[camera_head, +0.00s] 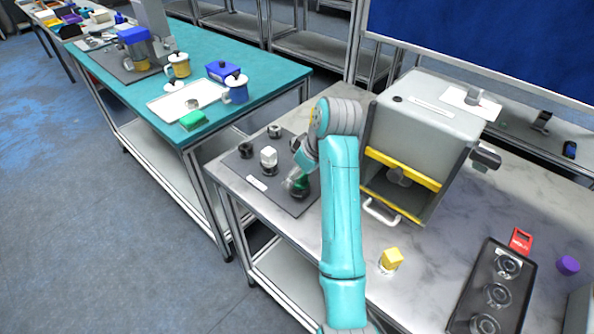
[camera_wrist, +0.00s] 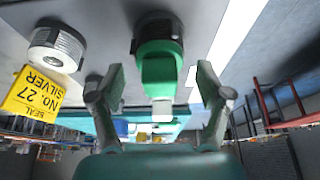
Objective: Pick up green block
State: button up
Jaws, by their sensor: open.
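The green block (camera_head: 303,187) sits in a dark round holder on the dark mat of the marble table, partly hidden by my arm in the head view. In the wrist view the green block (camera_wrist: 159,65) is straight ahead, upside down in the picture, with its dark round base above it. My gripper (camera_head: 296,180) is beside the block at the mat. In the wrist view my gripper (camera_wrist: 161,82) is open, with one finger on each side of the block and visible gaps between. Contact with the block is not seen.
A white block (camera_head: 268,154) stands in a dark holder nearby on the mat (camera_head: 241,168). A grey machine (camera_head: 425,120) with yellow bars stands right of my arm. A yellow block (camera_head: 391,258) and a black tray (camera_head: 469,318) are at the front right. A teal table (camera_head: 265,80) is behind left.

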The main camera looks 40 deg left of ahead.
jog(key=shift+f, duration=0.2)
jog(key=c, duration=1.2)
jog(key=shift+c, duration=0.2)
